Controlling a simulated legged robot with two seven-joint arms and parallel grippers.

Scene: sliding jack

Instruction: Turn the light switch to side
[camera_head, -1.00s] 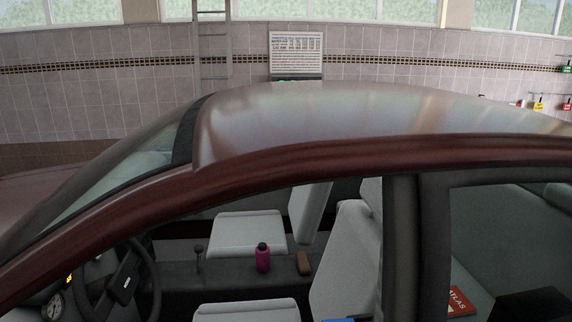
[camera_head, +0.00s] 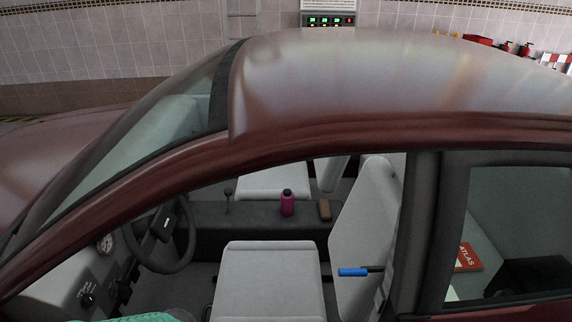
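A small dark round knob (camera_head: 87,299), which looks like the light switch, sits on the grey dash panel at the lower left, inside the open side of the dark red car. Small white markings sit close to it, too small to read. Its exact turn position cannot be told. Neither of my grippers can be made out in the view.
The steering wheel (camera_head: 162,238) and driver's seat (camera_head: 268,278) are right of the panel. A blue-handled lever (camera_head: 353,272) is by the seat back. A teal piece (camera_head: 150,316) I cannot identify shows at the bottom edge. The car roof (camera_head: 380,85) spans above.

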